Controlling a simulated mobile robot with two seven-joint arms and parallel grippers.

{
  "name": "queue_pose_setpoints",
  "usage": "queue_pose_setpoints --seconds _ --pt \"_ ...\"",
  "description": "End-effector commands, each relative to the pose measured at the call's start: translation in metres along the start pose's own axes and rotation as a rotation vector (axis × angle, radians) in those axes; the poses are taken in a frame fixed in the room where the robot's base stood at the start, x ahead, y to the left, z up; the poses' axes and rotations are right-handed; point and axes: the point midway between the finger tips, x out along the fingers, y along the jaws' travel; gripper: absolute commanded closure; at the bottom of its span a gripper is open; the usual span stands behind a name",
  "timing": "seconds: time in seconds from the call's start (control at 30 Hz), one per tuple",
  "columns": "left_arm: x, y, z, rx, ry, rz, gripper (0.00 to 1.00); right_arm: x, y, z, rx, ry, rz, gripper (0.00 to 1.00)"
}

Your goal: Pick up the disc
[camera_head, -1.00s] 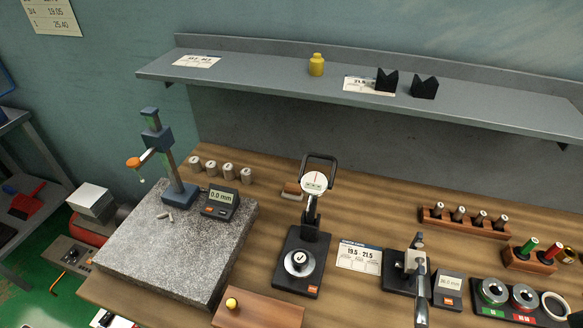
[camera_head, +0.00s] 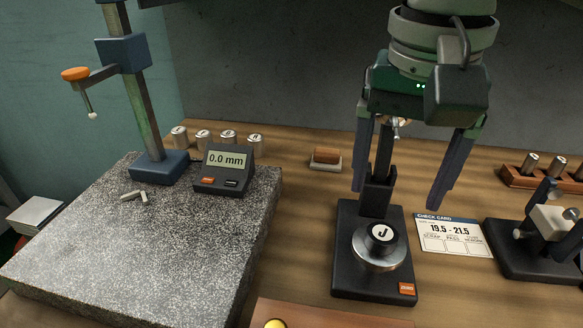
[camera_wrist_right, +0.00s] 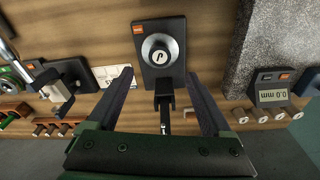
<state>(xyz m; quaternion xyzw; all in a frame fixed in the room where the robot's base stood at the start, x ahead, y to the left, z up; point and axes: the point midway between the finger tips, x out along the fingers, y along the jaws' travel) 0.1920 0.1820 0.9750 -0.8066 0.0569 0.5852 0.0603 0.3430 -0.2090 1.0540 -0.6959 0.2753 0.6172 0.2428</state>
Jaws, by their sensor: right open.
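The disc (camera_head: 379,254) is a round silver piece with a black top and a white label marked J. It sits on the black base of the gauge stand (camera_head: 345,270). It also shows in the right wrist view (camera_wrist_right: 159,50), at top middle. My right gripper (camera_head: 397,197) points down with its fingers spread wide and nothing between them. In the head view its fingers straddle the stand's post, above and behind the disc. In the right wrist view the disc lies beyond the fingertips (camera_wrist_right: 160,73). The gripper hides the stand's dial. My left gripper is out of view.
A granite plate (camera_head: 190,235) with a digital readout (camera_head: 224,170) and a height stand (camera_head: 140,90) is at left. A check card (camera_head: 452,237) and a clamp fixture (camera_head: 545,235) are at right. A small brown block (camera_head: 326,157) sits behind. Bare wood lies between.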

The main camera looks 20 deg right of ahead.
Motion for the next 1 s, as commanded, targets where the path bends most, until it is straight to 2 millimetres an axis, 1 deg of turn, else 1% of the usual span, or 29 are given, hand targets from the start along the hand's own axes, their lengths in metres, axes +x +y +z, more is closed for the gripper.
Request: queue_pose_setpoints --seconds 0.03,0.1,0.27,0.53,0.63,0.83,0.87,1.0 --pt "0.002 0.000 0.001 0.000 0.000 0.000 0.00 0.009 0.001 0.001 0.000 -0.002 0.004 0.16" --pt "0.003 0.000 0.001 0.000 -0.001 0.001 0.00 0.018 0.001 0.001 -0.001 -0.001 0.002 0.16" --pt "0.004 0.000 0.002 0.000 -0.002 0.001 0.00 0.031 0.000 0.001 -0.004 -0.001 0.000 0.16" --pt "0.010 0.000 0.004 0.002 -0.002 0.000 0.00 0.072 0.000 0.002 -0.005 -0.001 0.000 0.16" --pt "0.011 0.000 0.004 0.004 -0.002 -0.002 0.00 0.078 -0.001 0.001 -0.006 0.001 -0.002 0.16" --pt "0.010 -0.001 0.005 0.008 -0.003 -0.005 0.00 0.078 -0.001 0.001 -0.006 0.002 -0.003 0.16" --pt "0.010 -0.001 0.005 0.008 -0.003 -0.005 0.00 0.078 -0.001 0.001 -0.006 0.002 -0.003 0.18" --pt "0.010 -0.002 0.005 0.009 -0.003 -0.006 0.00 0.078 -0.001 0.001 -0.006 0.001 -0.003 0.34"
